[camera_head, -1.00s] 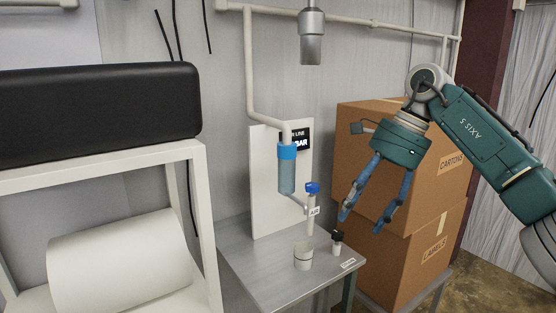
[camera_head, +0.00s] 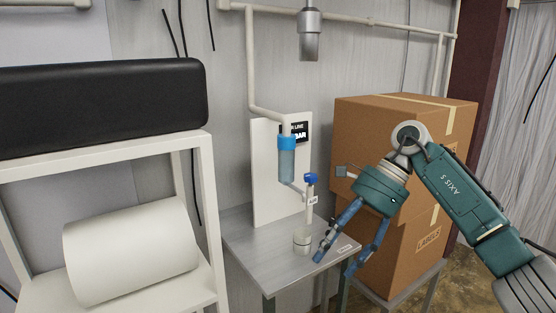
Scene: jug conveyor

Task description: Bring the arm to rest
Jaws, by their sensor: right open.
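My right arm (camera_head: 465,200) comes in from the right, and its gripper (camera_head: 337,266) hangs downward over the right front edge of the small grey table (camera_head: 270,262). Its two blue fingers are apart, with nothing seen between them. The left finger covers most of the small dark-capped item on the table. The cardboard boxes stand behind the arm. My left gripper is not in this view.
A blue-topped filter (camera_head: 287,158) hangs from a pipe. Stacked cartons (camera_head: 365,130) stand behind. A white shelf (camera_head: 208,240) with a white roll (camera_head: 130,250) stands left.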

